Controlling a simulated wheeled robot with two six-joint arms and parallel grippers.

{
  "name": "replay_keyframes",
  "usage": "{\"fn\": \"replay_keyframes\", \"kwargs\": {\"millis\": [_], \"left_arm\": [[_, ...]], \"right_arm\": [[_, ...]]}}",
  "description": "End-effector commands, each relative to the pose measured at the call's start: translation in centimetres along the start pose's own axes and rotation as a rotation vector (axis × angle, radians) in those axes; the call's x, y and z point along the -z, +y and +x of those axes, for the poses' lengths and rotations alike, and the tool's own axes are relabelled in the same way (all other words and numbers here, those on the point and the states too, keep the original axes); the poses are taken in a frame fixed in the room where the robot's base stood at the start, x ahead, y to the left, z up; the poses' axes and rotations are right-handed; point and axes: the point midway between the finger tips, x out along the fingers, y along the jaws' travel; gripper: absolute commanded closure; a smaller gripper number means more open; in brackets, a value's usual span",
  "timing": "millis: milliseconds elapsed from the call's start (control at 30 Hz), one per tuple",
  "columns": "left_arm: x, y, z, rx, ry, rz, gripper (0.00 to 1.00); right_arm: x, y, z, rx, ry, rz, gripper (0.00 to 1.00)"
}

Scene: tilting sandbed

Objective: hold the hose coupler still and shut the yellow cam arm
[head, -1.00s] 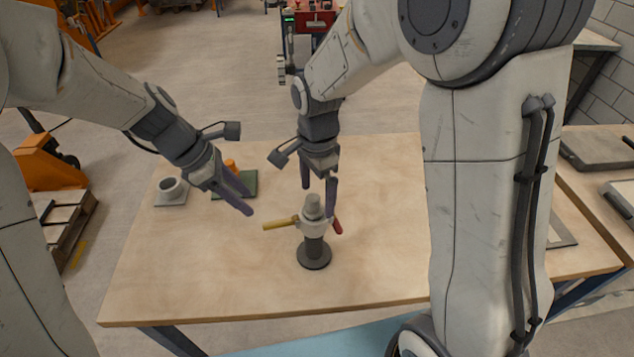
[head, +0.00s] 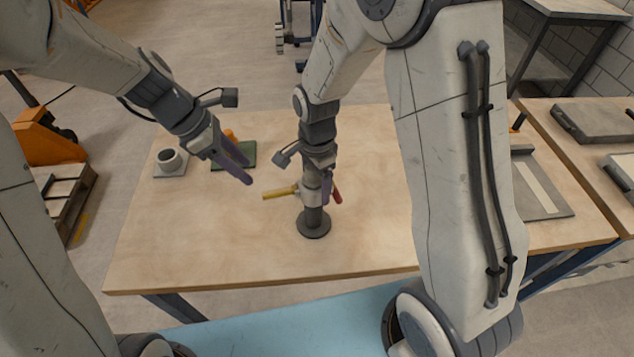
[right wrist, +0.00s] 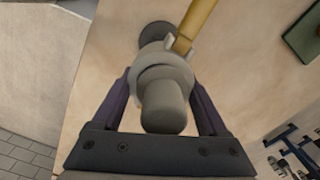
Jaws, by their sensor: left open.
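The grey hose coupler (head: 312,216) stands upright on a round dark base near the middle of the wooden table. Its yellow cam arm (head: 279,193) sticks out to the left, and a red arm (head: 337,196) hangs at its right. My right gripper (head: 316,188) is down around the coupler's upper part. In the right wrist view its fingers lie on both sides of the coupler's pale collar (right wrist: 163,76), very close to it; I cannot tell whether they press on it. The yellow arm (right wrist: 196,24) points away there. My left gripper (head: 246,171) is open and empty, left of the yellow arm's tip.
A white cup-like part (head: 170,160) on a grey plate and a green mat (head: 240,154) with an orange piece lie at the table's back left. A grey plate (head: 545,190) lies at the right. The table in front of the coupler is clear.

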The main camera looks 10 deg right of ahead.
Motion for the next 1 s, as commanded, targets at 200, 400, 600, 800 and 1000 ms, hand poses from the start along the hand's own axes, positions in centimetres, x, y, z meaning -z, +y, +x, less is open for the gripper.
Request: {"fn": "replay_keyframes", "kwargs": {"millis": [200, 400, 600, 800, 1000], "left_arm": [[-0.1, 0.1, 0.0, 0.001, 0.0, 0.006, 0.77], [-1.4, 1.4, -0.2, 0.048, 0.017, 0.253, 1.0], [-3.8, 4.1, -0.9, 0.179, 0.062, 0.821, 1.0], [-5.3, 6.2, -1.8, 0.33, 0.103, 1.309, 1.0], [-5.9, 7.2, -2.5, 0.424, 0.12, 1.554, 1.0]], "right_arm": [[0.0, 0.0, 0.0, 0.0, 0.0, 0.0, 1.0], [0.0, 0.0, -0.1, 0.0, 0.0, 0.0, 1.0], [0.0, 0.0, -0.1, 0.001, 0.0, 0.0, 1.0], [0.0, 0.0, -0.1, 0.001, 0.0, 0.0, 1.0], [0.0, 0.0, -0.1, 0.001, 0.0, 0.0, 1.0]]}}
